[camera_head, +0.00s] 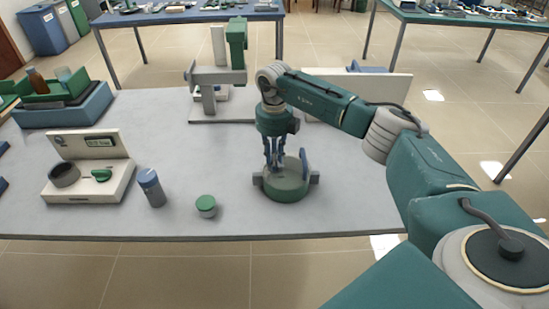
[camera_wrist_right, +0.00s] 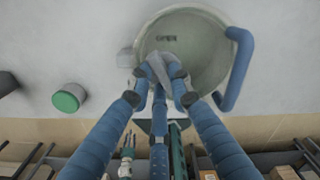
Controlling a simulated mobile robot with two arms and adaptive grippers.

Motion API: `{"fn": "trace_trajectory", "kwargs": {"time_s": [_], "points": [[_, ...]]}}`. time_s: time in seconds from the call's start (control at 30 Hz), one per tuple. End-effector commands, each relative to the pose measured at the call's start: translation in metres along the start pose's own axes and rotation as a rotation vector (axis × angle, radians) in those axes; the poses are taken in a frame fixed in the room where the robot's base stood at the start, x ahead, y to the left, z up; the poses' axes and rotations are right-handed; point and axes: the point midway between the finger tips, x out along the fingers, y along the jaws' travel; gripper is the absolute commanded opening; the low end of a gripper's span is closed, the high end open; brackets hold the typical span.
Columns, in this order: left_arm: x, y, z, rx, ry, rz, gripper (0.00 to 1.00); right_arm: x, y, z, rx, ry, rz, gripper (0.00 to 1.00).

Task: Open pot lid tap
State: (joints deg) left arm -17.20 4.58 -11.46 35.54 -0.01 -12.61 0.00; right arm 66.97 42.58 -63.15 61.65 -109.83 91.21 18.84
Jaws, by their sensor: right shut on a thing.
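The round green pot (camera_head: 286,186) stands on the table, with grey blocks on its two sides and a blue curved handle (camera_head: 304,160) rising at its right. In the right wrist view, the pot's pale grey-green round top (camera_wrist_right: 190,35) and the blue handle (camera_wrist_right: 238,68) show from above. My right gripper (camera_head: 274,165) points down over the pot's left part. In the wrist view, its blue fingers (camera_wrist_right: 163,80) are shut on a light grey piece (camera_wrist_right: 158,66) at the pot's edge. The fingers hide much of this piece, so I cannot tell its full shape. My left gripper is not seen.
A green-capped jar (camera_head: 206,206) and a blue-capped bottle (camera_head: 151,187) stand left of the pot. A white device (camera_head: 90,168) is farther left. A green-and-white stand (camera_head: 215,75) is behind. The table's front edge (camera_head: 200,237) is close; the table between jar and pot is clear.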

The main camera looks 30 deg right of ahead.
Motion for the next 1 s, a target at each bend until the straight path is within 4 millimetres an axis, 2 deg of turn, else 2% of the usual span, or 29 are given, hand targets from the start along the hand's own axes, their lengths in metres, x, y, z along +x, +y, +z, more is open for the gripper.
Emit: {"fn": "trace_trajectory", "kwargs": {"time_s": [0.2,0.5,1.0], "points": [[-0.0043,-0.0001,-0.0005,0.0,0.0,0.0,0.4,-0.0019,0.0003,0.0017,0.193,-0.002,0.001,0.0],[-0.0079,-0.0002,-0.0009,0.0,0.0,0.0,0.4,-0.0016,0.0001,0.0026,0.391,-0.002,0.002,0.0],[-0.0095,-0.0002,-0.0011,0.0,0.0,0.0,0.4,-0.0009,-0.0003,0.003,0.498,-0.002,0.001,0.0]]}}
